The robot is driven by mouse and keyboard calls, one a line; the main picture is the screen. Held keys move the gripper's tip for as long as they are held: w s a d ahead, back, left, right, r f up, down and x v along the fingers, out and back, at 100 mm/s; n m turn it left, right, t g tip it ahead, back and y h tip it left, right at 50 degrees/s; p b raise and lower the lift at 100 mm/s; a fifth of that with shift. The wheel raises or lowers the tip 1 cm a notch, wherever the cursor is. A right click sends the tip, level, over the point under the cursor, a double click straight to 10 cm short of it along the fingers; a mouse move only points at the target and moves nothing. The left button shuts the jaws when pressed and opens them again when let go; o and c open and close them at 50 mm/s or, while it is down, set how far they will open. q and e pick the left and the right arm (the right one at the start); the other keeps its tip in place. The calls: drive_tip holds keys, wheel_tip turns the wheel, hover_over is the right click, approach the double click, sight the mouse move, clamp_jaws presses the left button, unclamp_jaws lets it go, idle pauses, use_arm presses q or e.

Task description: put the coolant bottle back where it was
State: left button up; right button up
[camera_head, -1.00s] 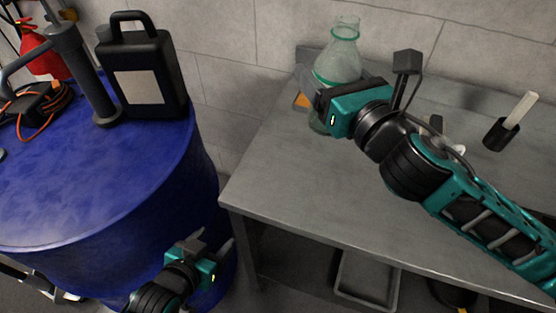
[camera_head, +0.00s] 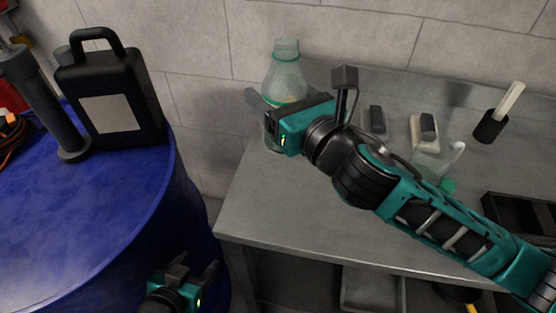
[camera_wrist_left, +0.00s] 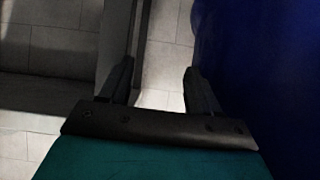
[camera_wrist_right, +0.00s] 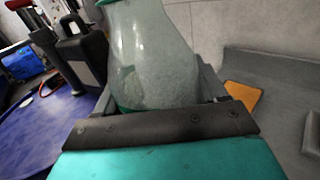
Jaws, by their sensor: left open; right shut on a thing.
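The coolant bottle (camera_head: 285,82), translucent and greenish with a green band, is upright at the back left corner of the grey bench (camera_head: 290,205). My right gripper (camera_head: 268,107) is shut around its body, and the gripper hides part of its lower half. I cannot tell whether its base touches the bench. In the right wrist view the bottle (camera_wrist_right: 150,55) fills the space between the fingers. My left gripper (camera_head: 192,272) is open and empty, low between the blue drum and the bench; its parted fingers show in the left wrist view (camera_wrist_left: 160,90).
A black jug (camera_head: 108,95) and a pump column (camera_head: 45,105) stand on the blue drum (camera_head: 90,215). A clear spray bottle (camera_head: 432,165), grey and white blocks (camera_head: 424,132) and a black cup (camera_head: 491,126) stand on the bench. The front left bench top is clear.

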wheel_tip(320, 180, down, 8)
drive_tip(key=shift+f+b, duration=0.1)
drive_tip(key=shift+b, duration=1.1)
drive_tip(key=shift+f, duration=0.65)
wheel_tip(320, 180, down, 4)
drive_tip(key=shift+r+b, duration=0.25)
drive_tip(key=shift+b, duration=0.8)
drive_tip(key=shift+f, duration=0.25)
drive_tip(key=o, duration=1.8)
drive_tip(key=shift+c, duration=0.2)
use_arm(q)
drive_tip(key=d+f, duration=0.1)
drive_tip(key=w+f, duration=0.1)
drive_tip(key=shift+d+f+h, duration=0.35)
drive_tip(key=shift+f+h, duration=0.05)
